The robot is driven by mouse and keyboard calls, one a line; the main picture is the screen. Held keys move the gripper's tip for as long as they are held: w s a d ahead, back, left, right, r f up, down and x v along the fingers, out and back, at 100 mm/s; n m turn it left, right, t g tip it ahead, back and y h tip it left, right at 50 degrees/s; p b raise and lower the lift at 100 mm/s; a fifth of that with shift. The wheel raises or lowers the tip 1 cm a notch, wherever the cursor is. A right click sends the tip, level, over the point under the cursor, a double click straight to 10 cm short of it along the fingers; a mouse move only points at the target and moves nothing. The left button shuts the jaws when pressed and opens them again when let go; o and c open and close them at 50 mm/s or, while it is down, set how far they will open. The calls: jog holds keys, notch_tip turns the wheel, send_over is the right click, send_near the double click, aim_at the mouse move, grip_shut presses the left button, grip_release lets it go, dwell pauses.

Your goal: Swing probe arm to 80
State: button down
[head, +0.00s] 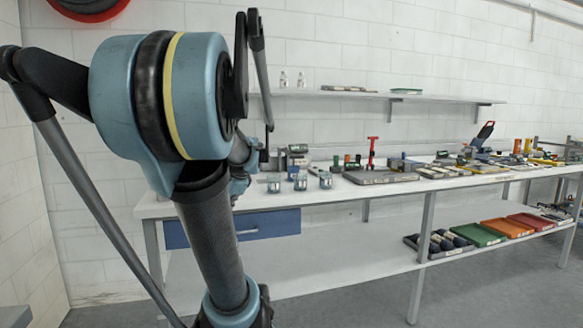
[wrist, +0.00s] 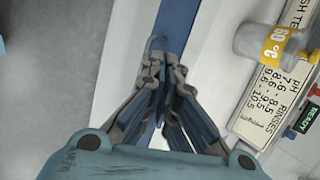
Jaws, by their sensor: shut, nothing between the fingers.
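My gripper (wrist: 164,68) is shut and empty in the wrist view. Its fingertips are over the bench's front edge, above the blue drawer front (wrist: 173,22). In the head view my own arm hides most of the gripper. A beaker with a yellow 60 °C label (wrist: 268,45) stands to the right of the fingers, apart from them. Small beakers (head: 300,182) stand in a row on the bench in the head view. I cannot make out the probe arm for certain in either view; my arm covers part of that end of the bench.
A white placard (wrist: 272,90) with pH and rinse text lies by the labelled beaker, with a green READY display (wrist: 304,120) beside it. The bench (head: 375,195) runs right, crowded with tools. The blue drawer (head: 270,224) is under its left end. A wall shelf (head: 350,94) is above.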

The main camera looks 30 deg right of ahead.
jog(key=w+d+r+m+t+h, duration=0.1)
jog(key=w+d+r+m+t, duration=0.2)
jog(key=d+m, duration=0.65)
jog(key=w+d+r+m+h, duration=0.25)
jog(key=d+r+m, duration=0.2)
jog(key=d, duration=0.95)
jog(key=w+d+r+m+t+h, duration=0.15)
jog(key=w+d+r+m, duration=0.35)
jog(key=d, duration=0.6)
jog(key=w+d+f+y, duration=0.1)
jog(key=w+d+f, duration=0.1)
jog(key=w+f, duration=0.3)
jog(key=shift+w+f+m, duration=0.2)
jog(key=shift+w+m, duration=0.2)
jog(key=shift+w, duration=0.7)
jog(key=shift+d, duration=0.15)
